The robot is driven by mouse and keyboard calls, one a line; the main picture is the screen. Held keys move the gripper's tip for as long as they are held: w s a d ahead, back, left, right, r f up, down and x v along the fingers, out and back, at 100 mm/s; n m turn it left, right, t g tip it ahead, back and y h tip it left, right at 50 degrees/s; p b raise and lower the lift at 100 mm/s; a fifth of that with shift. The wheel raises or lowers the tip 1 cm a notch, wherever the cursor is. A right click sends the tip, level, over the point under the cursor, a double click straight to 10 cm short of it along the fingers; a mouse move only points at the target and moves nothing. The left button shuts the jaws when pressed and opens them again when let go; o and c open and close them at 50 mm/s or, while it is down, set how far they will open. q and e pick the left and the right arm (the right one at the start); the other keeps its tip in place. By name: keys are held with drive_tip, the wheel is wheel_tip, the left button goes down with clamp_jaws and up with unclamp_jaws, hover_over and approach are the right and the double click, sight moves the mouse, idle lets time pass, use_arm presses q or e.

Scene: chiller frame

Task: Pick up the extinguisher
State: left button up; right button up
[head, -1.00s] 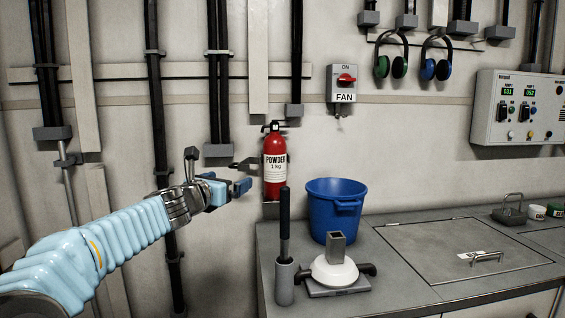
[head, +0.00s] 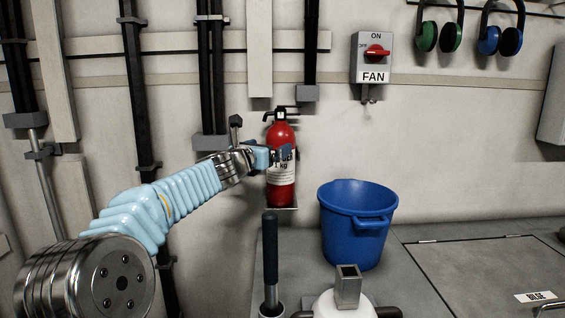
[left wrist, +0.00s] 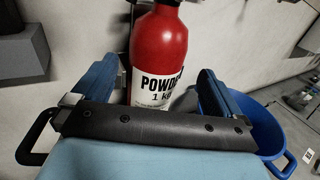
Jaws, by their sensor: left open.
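The red extinguisher (head: 281,178) with a white "POWDER 1 kg" label hangs upright on the wall, its base at a small bracket (head: 282,207). In the left wrist view the extinguisher (left wrist: 159,50) stands between the two blue fingers, and its lower part is hidden by the gripper body. My left gripper (head: 272,155) is open at the height of the label, its fingers around the cylinder; it also shows in the left wrist view (left wrist: 158,92). I cannot tell whether the fingers touch it. My right gripper is not in view.
A blue bucket (head: 357,225) stands on the grey counter, right of the extinguisher. A dark-handled tool in a holder (head: 270,260) and a white-domed item (head: 343,303) stand in front. Vertical pipes (head: 208,80) run up the wall at left. A fan switch (head: 372,58) is at upper right.

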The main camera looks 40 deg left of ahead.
sight(274, 144)
use_arm(q)
drive_tip(key=x, duration=0.3)
drive_tip(key=shift+w+a+p, duration=0.1)
drive_tip(key=shift+w+p, duration=0.15)
drive_tip(key=shift+p, duration=0.05)
drive_tip(key=p+x, duration=0.1)
drive_tip(key=x, duration=0.3)
drive_tip(key=shift+w+a+f+p, duration=0.15)
drive_tip(key=shift+w+p, duration=0.1)
drive_tip(key=shift+p, duration=0.15)
drive_tip(key=shift+w+a, duration=0.1)
drive_tip(key=shift+w, duration=0.25)
drive_tip(key=shift+c, duration=0.3)
drive_tip(key=c, duration=1.4)
drive_tip(key=shift+s+r, duration=0.1)
drive_tip(key=shift+r, duration=0.15)
drive_tip(key=shift+c, duration=1.2)
